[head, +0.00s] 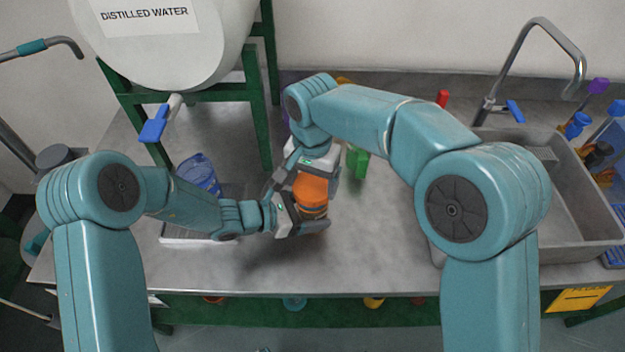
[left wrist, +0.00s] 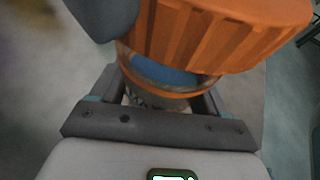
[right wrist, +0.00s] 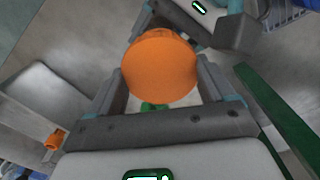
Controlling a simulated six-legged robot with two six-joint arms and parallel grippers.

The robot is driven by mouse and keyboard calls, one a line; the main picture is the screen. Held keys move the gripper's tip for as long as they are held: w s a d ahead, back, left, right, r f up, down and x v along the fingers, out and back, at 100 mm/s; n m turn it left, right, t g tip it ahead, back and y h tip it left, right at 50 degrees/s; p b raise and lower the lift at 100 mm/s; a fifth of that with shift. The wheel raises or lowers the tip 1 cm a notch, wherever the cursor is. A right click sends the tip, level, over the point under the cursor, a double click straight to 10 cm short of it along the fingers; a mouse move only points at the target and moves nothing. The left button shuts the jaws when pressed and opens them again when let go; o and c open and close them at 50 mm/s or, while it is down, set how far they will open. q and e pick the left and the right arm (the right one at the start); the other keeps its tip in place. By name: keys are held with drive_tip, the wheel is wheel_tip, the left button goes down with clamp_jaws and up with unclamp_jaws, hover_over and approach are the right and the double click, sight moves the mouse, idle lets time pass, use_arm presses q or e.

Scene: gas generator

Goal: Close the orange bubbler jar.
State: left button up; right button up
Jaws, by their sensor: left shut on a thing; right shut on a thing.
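The orange lid (head: 311,187) sits at the top of the bubbler jar (head: 313,211) in the head view. The left wrist view shows the ribbed lid (left wrist: 215,30) close over the jar's neck (left wrist: 160,76), with a blue band and an orange ring beneath it. I cannot tell how tightly it is seated. My left gripper (head: 302,222) is shut on the jar's body from the left. My right gripper (head: 321,168) comes from above and is shut on the lid. The right wrist view shows the lid's round top (right wrist: 158,70) between its fingers. Most of the jar is hidden there.
A distilled water tank (head: 160,45) on a green stand (head: 255,110) is at the back left, with a blue-handled tap (head: 154,124). A blue container (head: 198,174) stands on a tray at the left. A green object (head: 357,163) is behind. A sink (head: 575,215) is at the right.

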sight(312, 211)
drive_tip(key=shift+f, duration=0.35)
drive_tip(key=shift+f, duration=0.9)
drive_tip(key=shift+f, duration=0.5)
